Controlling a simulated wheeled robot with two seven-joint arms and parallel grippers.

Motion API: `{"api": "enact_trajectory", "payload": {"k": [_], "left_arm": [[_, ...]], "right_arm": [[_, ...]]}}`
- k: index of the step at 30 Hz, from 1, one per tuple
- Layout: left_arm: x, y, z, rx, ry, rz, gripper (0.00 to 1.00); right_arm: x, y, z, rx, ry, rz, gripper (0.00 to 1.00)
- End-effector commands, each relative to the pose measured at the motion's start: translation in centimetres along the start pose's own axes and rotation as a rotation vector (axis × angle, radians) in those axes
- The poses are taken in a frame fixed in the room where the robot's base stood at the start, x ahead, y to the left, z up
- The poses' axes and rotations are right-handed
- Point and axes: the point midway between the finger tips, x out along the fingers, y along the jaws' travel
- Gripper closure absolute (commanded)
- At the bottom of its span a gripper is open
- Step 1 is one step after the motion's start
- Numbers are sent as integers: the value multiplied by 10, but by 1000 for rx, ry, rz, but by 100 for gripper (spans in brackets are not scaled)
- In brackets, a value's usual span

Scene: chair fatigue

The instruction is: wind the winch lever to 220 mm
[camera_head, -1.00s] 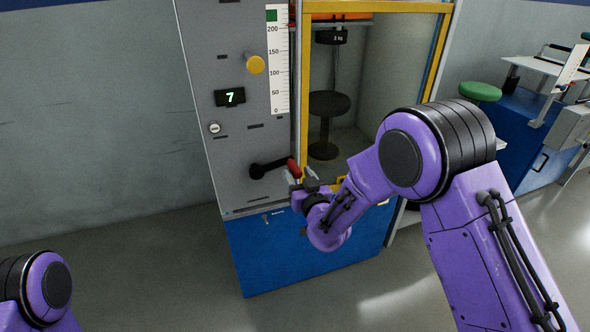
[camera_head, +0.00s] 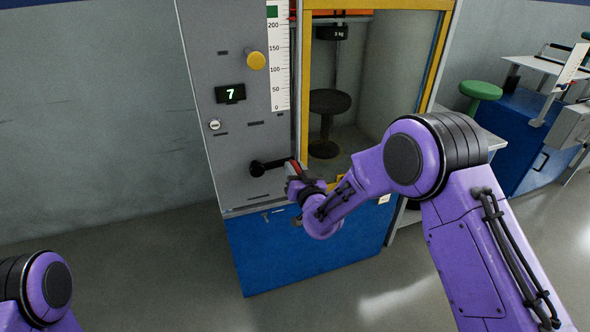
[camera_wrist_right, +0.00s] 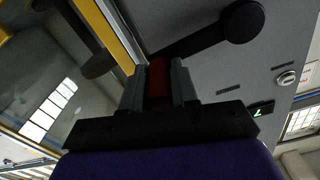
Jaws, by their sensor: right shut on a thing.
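The winch lever (camera_head: 270,166) is a black crank arm on the lower grey panel of the machine, pointing right. Its hub shows in the right wrist view as a black disc with the arm (camera_wrist_right: 205,38). My right gripper (camera_head: 292,170) is at the lever's outer end. In the right wrist view its fingers (camera_wrist_right: 159,85) are shut on the red handle (camera_wrist_right: 158,68) of the lever. The vertical scale (camera_head: 278,60) runs from 0 to above 200, with a green mark at the top. A display (camera_head: 230,93) reads 7. My left gripper is out of view.
A green stool (camera_head: 480,90) stands right.

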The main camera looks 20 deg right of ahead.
Motion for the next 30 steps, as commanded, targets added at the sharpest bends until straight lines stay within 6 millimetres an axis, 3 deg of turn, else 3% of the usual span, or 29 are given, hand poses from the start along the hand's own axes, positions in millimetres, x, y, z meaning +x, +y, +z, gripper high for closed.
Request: {"api": "enact_trajectory", "payload": {"k": [1,3,12,13,15,25,30], "left_arm": [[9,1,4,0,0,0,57],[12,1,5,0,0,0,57],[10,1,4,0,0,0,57],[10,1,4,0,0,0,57],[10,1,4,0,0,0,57],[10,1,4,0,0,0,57],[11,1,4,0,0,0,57]], "right_arm": [[-2,4,17,65,-12,3,100],[-2,5,23,136,-13,2,100],[-3,4,24,166,-16,1,100],[-3,4,24,166,-17,1,65],[-2,4,23,166,-15,0,46],[-6,3,21,165,-11,0,46],[-38,3,21,163,-13,0,46]]}}
